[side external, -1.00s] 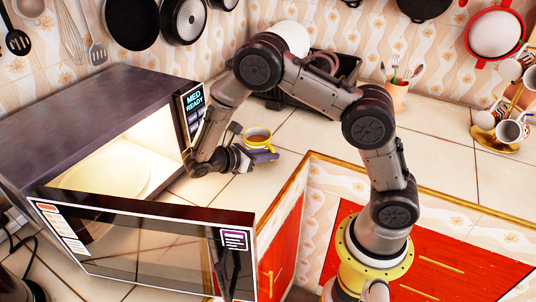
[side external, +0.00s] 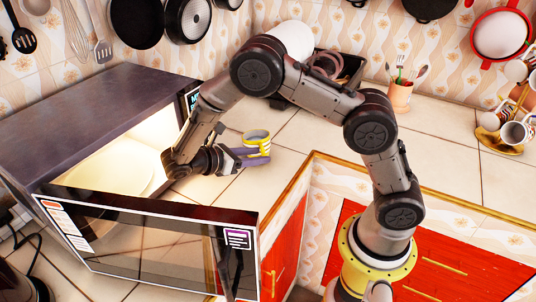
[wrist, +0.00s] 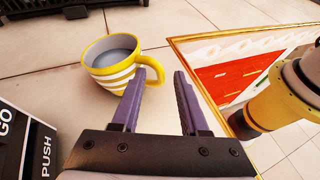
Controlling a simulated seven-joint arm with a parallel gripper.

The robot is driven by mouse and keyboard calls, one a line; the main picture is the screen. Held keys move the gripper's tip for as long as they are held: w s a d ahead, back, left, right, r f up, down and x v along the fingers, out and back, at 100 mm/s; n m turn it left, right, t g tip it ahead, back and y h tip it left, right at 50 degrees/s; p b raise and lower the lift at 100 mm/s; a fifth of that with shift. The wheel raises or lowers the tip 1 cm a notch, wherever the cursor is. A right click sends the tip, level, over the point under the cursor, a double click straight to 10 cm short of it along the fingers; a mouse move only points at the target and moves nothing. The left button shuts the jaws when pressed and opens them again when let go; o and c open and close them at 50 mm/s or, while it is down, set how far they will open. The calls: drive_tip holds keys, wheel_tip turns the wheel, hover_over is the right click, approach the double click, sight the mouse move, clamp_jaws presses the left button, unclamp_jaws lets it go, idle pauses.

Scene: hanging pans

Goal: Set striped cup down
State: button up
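The striped cup (side external: 257,137), yellow and white, appears to stand upright on the tiled counter (side external: 300,132) to the right of the microwave. In the wrist view the cup (wrist: 112,65) is at upper left, with grey contents and its yellow handle towards my fingers. My gripper (side external: 262,156) is open, its purple fingers (wrist: 160,80) spread apart with a clear gap. The left fingertip overlaps the lower part of the handle in this view; I cannot tell whether they touch. The side view partly hides the cup's base behind the fingers.
The microwave (side external: 95,110) stands open at left with a plate (side external: 120,170) inside, and its door (side external: 150,240) swings towards the front. A dark rack (side external: 345,68) and a utensil pot (side external: 399,96) stand behind. A mug tree (side external: 515,125) is at far right. The counter's middle is bare.

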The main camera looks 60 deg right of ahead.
drive_tip(key=v, duration=0.6)
drive_tip(key=s+r+m+t+y, duration=0.5)
drive_tip(key=s+r+m+y, duration=0.1)
drive_tip(key=s, duration=0.4)
drive_tip(key=s+r+m+t+y, duration=0.5)
drive_tip(key=s+r+m+y, duration=0.1)
drive_tip(key=s, duration=0.4)
drive_tip(key=shift+s+a+m+t, duration=0.2)
drive_tip(key=shift+s+m+t, duration=0.15)
drive_tip(key=shift+m, duration=0.35)
drive_tip(key=shift+r, duration=0.15)
